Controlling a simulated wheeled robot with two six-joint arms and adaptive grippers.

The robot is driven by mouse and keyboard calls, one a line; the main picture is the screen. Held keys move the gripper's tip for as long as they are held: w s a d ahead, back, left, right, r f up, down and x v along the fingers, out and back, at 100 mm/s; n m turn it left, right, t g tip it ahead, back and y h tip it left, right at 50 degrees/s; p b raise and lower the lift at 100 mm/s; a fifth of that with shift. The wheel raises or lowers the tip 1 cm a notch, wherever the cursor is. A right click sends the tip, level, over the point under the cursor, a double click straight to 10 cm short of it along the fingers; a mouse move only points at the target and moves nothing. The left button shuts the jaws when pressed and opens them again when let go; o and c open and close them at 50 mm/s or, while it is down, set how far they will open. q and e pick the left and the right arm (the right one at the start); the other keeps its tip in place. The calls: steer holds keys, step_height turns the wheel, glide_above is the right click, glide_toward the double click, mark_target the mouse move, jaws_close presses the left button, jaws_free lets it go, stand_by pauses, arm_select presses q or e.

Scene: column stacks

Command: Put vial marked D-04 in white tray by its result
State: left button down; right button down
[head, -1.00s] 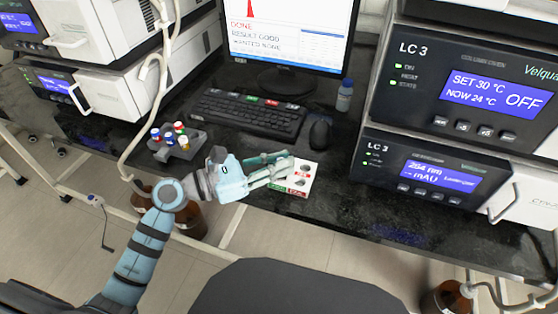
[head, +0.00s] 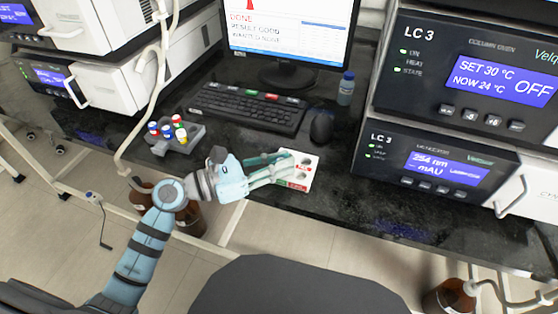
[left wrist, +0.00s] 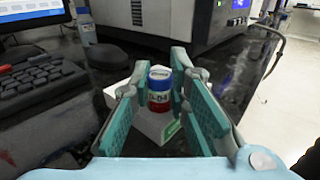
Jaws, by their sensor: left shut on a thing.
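The white tray (head: 313,168) lies near the bench's front edge, with round holes, a red label and a green label. My left gripper (head: 288,165) reaches over its left part. In the left wrist view the left gripper (left wrist: 160,105) is shut on a vial (left wrist: 160,90) with a blue cap, a white label that seems to read D-04 and a red lower band. The vial is upright over the tray (left wrist: 152,125); I cannot tell whether its bottom is in a hole. The monitor (head: 290,30) reads DONE and RESULT GOOD. My right gripper is not in view.
A grey rack (head: 182,140) with several coloured-cap vials stands left of the gripper. A keyboard (head: 250,108), a mouse (head: 321,126) and a blue-capped bottle (head: 346,88) lie behind. Instruments (head: 440,165) stand right. Brown bottles (head: 188,220) are below the bench.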

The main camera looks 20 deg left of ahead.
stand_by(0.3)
arm_select(q)
steer(key=c, duration=1.4)
jaws_free()
steer(key=shift+c, duration=0.2)
steer(key=shift+a, duration=0.15)
steer(key=v, duration=1.1)
steer(key=shift+s+a, duration=0.3)
